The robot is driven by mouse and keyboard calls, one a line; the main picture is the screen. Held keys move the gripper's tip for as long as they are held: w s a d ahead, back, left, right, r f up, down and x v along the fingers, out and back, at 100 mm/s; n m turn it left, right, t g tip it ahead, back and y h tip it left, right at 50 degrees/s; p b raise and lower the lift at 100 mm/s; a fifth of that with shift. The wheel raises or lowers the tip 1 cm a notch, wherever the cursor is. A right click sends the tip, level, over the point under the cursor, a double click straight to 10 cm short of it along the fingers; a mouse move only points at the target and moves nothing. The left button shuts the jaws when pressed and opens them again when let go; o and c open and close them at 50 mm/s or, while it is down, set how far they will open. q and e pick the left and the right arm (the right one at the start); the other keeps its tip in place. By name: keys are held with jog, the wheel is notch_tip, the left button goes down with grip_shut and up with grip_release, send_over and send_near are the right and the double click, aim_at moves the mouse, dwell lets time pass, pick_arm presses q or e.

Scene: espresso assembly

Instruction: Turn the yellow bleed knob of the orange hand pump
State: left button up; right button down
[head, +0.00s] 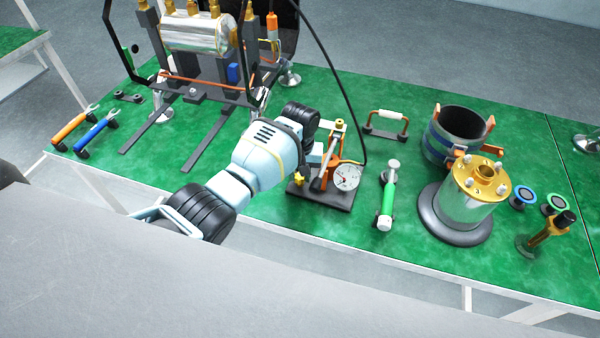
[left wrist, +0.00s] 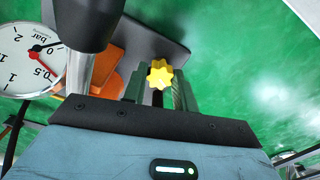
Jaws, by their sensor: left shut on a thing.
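The orange hand pump (head: 330,158) stands on a dark base plate (head: 322,200), with a white dial gauge (head: 348,177) on its right side. The gauge also shows in the left wrist view (left wrist: 30,58), its needle near 0. The yellow bleed knob (head: 299,178) is low on the pump's left side. In the left wrist view the lobed knob (left wrist: 159,74) is between the fingertips of my left gripper (left wrist: 159,92), which is shut on it. In the head view my left arm mostly hides the fingers. My right gripper is not in view.
A frame with a metal cylinder (head: 200,34) stands behind my left arm. A black hose (head: 345,85) arches down to the pump.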

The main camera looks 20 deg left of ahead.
pick_arm(q)
jog(key=o, duration=1)
jog(key=shift+r, duration=3.95)
jog(key=shift+f, duration=0.1)
